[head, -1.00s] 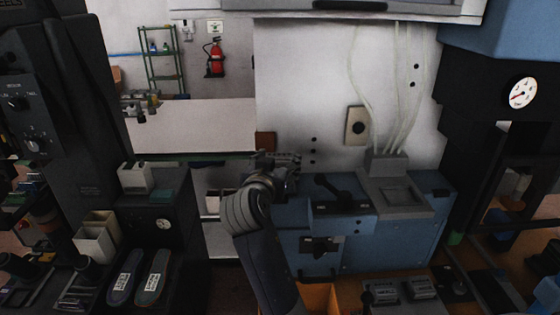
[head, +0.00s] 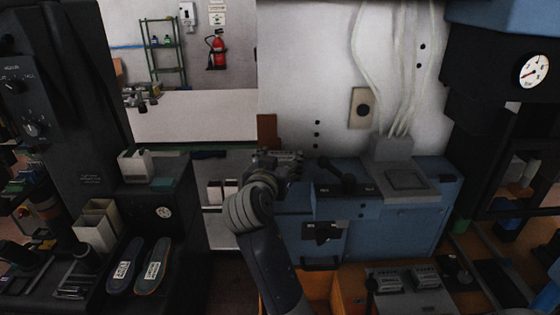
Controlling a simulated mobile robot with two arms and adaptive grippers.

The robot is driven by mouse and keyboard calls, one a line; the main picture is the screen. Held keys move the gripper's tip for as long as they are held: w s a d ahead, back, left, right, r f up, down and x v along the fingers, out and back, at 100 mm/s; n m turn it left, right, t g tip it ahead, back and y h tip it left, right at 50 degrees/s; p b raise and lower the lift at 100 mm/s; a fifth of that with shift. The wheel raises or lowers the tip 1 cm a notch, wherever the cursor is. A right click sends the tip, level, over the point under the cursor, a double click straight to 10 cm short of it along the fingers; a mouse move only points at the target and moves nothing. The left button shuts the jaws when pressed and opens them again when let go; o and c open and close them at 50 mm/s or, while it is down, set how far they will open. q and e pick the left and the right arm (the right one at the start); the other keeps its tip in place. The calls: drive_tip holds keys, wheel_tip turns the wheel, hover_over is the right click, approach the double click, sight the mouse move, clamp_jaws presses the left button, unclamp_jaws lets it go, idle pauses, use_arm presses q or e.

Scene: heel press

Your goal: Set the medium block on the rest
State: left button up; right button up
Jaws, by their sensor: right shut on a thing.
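My right gripper (head: 289,161) is in the middle of the head view, in front of the blue machine's left end. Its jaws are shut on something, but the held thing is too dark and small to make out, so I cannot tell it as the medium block. A red-brown upright piece (head: 267,131) stands behind the gripper, against the pale panel's left edge. Small pale, red-brown pieces (head: 223,190) sit left of my right wrist. I cannot make out which thing is the rest. My left gripper is not in view.
The blue machine (head: 396,232) has a dark lever (head: 337,173) right of the gripper. Two insoles (head: 151,266) and a pale open box (head: 97,226) are at left. An orange bin (head: 318,291) is below. A black press frame stands at right.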

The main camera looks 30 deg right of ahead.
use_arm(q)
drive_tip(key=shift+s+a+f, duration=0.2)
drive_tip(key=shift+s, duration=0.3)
use_arm(e)
drive_tip(key=shift+f, duration=0.1)
use_arm(q)
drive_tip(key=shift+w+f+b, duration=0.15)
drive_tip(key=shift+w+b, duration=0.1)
drive_tip(key=shift+b, duration=0.05)
use_arm(e)
drive_tip(key=shift+f, duration=0.2)
drive_tip(key=o, duration=1.9)
drive_tip(key=shift+c, duration=0.2)
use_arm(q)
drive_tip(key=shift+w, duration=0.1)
use_arm(e)
wheel_tip(320, 180, up, 10)
drive_tip(key=shift+a, duration=0.1)
